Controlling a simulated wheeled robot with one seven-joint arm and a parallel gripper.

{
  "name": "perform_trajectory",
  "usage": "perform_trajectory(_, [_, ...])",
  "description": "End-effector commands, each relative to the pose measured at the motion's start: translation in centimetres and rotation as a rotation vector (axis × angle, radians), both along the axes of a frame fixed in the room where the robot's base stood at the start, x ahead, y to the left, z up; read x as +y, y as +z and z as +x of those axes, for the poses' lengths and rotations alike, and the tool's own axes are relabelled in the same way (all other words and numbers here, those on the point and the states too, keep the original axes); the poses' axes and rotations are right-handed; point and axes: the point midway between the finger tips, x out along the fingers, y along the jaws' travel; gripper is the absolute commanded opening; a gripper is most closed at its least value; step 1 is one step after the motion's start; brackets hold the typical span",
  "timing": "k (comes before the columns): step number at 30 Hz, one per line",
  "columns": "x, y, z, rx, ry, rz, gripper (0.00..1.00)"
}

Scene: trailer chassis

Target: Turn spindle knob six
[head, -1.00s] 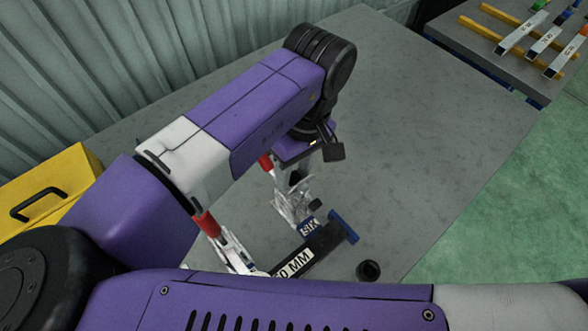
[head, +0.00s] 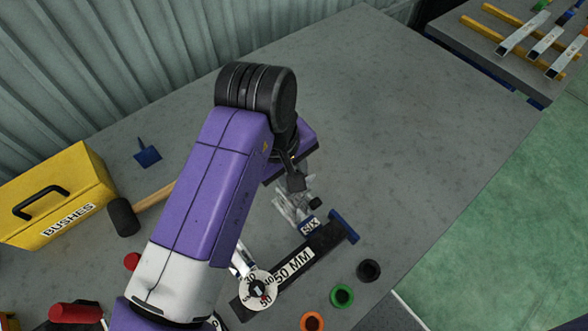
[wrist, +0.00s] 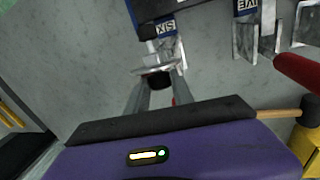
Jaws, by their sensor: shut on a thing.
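A blue-and-white SIX label (head: 310,226) marks the spindle station on the dark bar in the head view. The label also shows upside down in the wrist view (wrist: 166,28). Just below it there, the dark spindle knob six (wrist: 158,81) sits between my two fingers, under a pale metal bracket. My gripper (wrist: 158,92) is shut on this knob. In the head view my gripper (head: 291,206) is beside the label, partly hidden by my wrist. I cannot tell the knob's turn angle.
A 50 MM bar (head: 293,266) with a round dial (head: 259,291) lies nearby. Black (head: 368,271), green (head: 342,295) and orange (head: 312,321) rings stand to its right. A yellow BUSHES case (head: 60,200) and a mallet (head: 124,217) are at left. The back of the table is clear.

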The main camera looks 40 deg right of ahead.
Motion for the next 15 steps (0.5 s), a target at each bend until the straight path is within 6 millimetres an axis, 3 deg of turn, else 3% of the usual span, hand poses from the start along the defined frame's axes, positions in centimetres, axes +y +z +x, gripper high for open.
perform_trajectory(15, [0.73, -0.65, 0.13, -0.002, -0.077, -0.483, 0.00])
